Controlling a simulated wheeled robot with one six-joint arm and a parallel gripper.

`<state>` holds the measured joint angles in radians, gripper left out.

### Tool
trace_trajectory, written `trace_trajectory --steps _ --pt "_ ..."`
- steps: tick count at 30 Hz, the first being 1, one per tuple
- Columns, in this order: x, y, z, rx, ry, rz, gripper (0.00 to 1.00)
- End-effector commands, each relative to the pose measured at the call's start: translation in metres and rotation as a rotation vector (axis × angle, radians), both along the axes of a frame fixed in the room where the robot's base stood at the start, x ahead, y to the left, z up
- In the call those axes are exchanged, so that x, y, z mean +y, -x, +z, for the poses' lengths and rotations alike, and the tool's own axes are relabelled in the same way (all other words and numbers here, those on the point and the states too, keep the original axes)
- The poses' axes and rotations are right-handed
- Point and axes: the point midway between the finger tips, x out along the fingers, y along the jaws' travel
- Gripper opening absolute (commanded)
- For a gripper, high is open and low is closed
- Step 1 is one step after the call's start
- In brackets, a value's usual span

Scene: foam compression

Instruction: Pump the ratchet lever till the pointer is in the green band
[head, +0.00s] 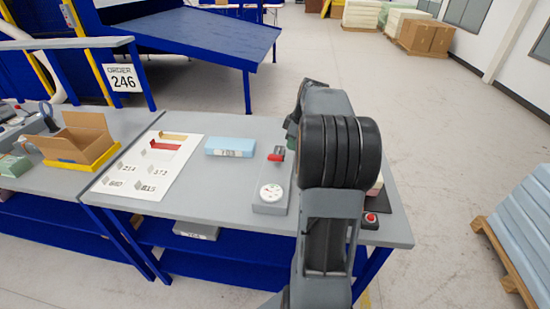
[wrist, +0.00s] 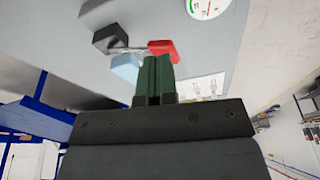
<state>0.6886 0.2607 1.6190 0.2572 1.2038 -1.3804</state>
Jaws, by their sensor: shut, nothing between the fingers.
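The ratchet lever's red handle (head: 277,154) stands at the far end of a grey base (head: 270,208) on the table, and also shows in the wrist view (wrist: 163,47). The round white gauge (head: 270,192) sits on the near part of that base. In the wrist view the gauge (wrist: 205,6) is cut off by the top edge; a green arc and red marks show, but I cannot read its pointer. My gripper (wrist: 158,58) has its green fingers together and empty, with the tips right by the red handle. I cannot tell whether they touch it.
A light blue block (head: 230,146) lies left of the lever. A white sheet (head: 145,172) with printed labels is further left, then an open cardboard box (head: 80,138). A red button (head: 370,218) is near the table's right front corner.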

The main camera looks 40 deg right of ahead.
Motion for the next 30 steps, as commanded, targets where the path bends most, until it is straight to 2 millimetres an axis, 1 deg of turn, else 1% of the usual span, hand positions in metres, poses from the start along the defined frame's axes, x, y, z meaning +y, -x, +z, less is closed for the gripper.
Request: trace_trajectory --steps 1,6,12,18,30 --pt "-0.002 0.002 0.009 -0.003 0.003 -0.002 0.0" --pt "-0.006 0.008 0.035 -0.002 0.002 -0.001 0.0" --pt "-0.008 0.011 0.053 0.0 0.0 0.0 0.0" --pt "-0.009 0.013 0.058 -0.001 0.001 0.0 0.0" --pt "-0.009 0.013 0.058 0.0 0.0 0.0 0.0"
